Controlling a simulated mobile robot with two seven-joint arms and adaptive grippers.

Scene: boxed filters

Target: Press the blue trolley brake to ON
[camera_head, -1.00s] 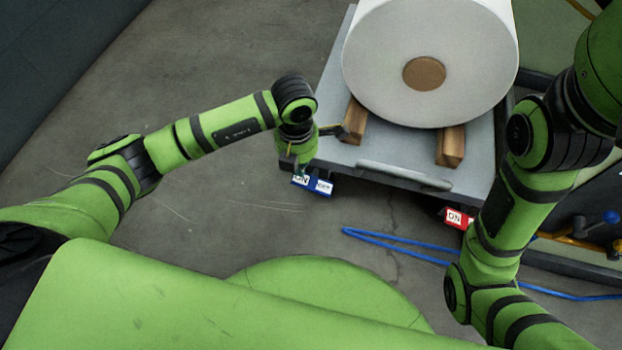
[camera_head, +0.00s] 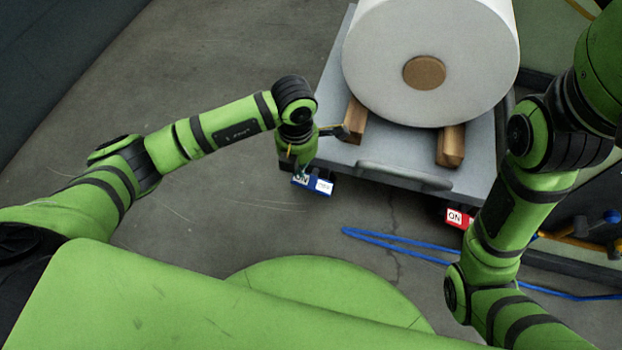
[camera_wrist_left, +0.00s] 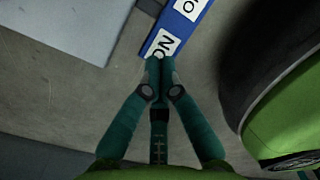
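The blue trolley brake (camera_head: 312,189) sticks out below the trolley's near left corner. It has a white ON label on its left and another white label on its right. In the left wrist view the blue brake (camera_wrist_left: 181,32) lies just ahead of the fingers, its ON label nearest them. My left gripper (camera_wrist_left: 160,62) has its fingertips together with nothing between them. The tips are at the edge of the ON label and cover part of it; I cannot tell whether they touch. In the head view the left gripper (camera_head: 299,171) points down over the brake's ON end. My right gripper is out of view.
The grey trolley (camera_head: 340,160) carries a large white roll (camera_head: 430,25) on wooden blocks. A red brake (camera_head: 457,218) marked ON is at its near right, beside my right arm. A blue cable (camera_head: 400,247) lies on the floor. Floor left of the trolley is clear.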

